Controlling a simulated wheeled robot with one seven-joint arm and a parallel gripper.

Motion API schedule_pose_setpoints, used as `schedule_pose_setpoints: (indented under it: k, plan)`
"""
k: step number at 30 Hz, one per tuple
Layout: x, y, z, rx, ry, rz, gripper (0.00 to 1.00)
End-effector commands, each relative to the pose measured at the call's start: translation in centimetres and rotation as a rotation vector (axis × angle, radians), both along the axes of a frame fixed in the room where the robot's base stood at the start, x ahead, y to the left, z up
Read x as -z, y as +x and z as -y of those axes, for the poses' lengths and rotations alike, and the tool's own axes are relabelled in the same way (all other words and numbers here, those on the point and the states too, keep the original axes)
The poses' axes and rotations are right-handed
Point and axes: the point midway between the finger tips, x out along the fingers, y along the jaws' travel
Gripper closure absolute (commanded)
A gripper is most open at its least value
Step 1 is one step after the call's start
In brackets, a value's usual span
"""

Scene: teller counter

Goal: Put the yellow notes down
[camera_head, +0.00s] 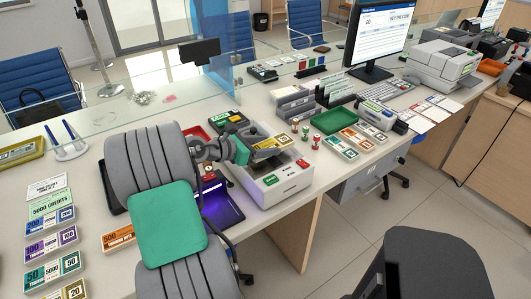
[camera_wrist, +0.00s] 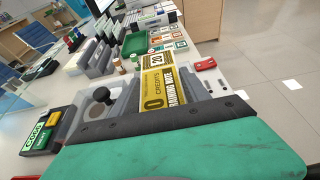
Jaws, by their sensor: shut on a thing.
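The yellow notes, a bundle marked 20 credits, show in the wrist view (camera_wrist: 157,88), sticking out beyond the dark edge of my gripper (camera_wrist: 155,118). In the head view my gripper (camera_head: 268,152) is over the white counter machine (camera_head: 283,182); a small bit of yellow shows at it. My gripper is shut on the yellow notes. Its fingers are largely hidden in both views. I cannot tell whether the bundle touches the machine below. Another yellow 20 bundle (camera_head: 73,291) lies at the lower left of the counter.
A green tray (camera_head: 334,121) and several note bundles (camera_head: 341,147) lie right of the machine, beside small rolls (camera_head: 305,133). A red tray (camera_head: 195,138) and a dark box (camera_head: 229,122) stand behind. A glowing purple pad (camera_head: 222,204) lies in front. Some bare counter (camera_head: 265,102) shows behind.

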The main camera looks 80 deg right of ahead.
Motion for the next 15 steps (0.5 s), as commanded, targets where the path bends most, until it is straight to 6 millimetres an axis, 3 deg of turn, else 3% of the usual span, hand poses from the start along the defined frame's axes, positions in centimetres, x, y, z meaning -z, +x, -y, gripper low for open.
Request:
schedule_pose_setpoints:
  k: [1,3,13,14,15]
  plan:
    - [1.4,0.0,-0.2,-0.001,0.008,-0.006,0.96]
    - [2.3,0.0,-0.1,-0.001,0.003,-0.004,0.96]
    - [2.6,0.0,-0.1,-0.001,0.002,-0.003,0.96]
    - [2.7,0.0,-0.1,-0.001,0.003,-0.002,0.45]
    - [2.7,0.0,-0.1,-0.001,0.003,-0.001,0.42]
